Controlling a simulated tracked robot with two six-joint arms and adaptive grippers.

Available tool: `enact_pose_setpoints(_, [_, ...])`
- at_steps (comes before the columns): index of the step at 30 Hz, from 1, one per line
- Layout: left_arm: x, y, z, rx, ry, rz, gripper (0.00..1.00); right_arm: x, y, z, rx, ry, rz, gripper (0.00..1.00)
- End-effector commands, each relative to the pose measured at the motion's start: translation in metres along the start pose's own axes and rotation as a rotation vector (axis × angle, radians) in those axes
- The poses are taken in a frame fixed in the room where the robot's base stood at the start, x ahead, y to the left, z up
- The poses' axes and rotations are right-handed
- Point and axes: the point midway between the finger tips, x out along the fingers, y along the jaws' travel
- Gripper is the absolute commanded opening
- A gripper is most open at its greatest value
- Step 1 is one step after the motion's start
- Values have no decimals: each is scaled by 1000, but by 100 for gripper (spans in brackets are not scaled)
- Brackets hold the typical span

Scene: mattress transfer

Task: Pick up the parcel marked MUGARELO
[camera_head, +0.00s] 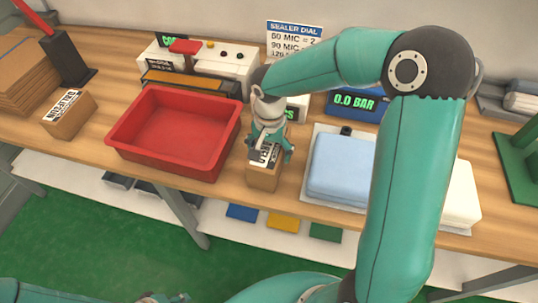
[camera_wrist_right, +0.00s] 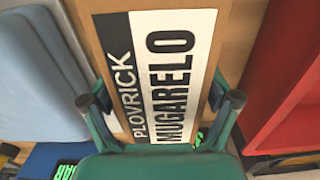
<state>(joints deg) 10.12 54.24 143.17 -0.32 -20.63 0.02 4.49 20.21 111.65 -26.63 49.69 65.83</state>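The parcel marked MUGARELO (camera_head: 263,178) is a brown box near the front edge of the bench, right of the red tray. Its white label, with PLOVRICK and MUGARELO, fills the middle of the right wrist view (camera_wrist_right: 170,75). My right gripper (camera_head: 269,154) is over the parcel from above, its fingers on either side of the box. In the right wrist view the fingers (camera_wrist_right: 160,100) are spread about the box's width; I cannot tell whether they press on it.
A red tray (camera_head: 122,133) stands left of the parcel, with another labelled brown parcel (camera_head: 69,114) beyond it. Blue folded bedding (camera_head: 338,165) lies to the right, partly behind my right arm. A sealer (camera_head: 228,62) and a pressure display (camera_head: 352,103) stand behind.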

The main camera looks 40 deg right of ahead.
Motion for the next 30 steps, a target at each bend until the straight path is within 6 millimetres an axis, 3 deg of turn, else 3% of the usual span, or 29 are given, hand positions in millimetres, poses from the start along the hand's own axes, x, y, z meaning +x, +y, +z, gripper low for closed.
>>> enact_pose_setpoints(1, [0,0,0,0,0,0,40,0,0,0,0,0,0,72])
enact_pose_setpoints(9, [0,0,0,0,0,0,40,0,0,0,1,0,-1,27])
enact_pose_setpoints(11, [0,0,0,0,0,0,40,-1,0,0,1,1,-2,20])
enact_pose_setpoints(23, [0,0,0,0,0,0,40,-7,0,-1,2,2,-2,19])
enact_pose_setpoints(30, [0,0,0,0,0,0,40,-34,0,-1,1,4,-5,19])
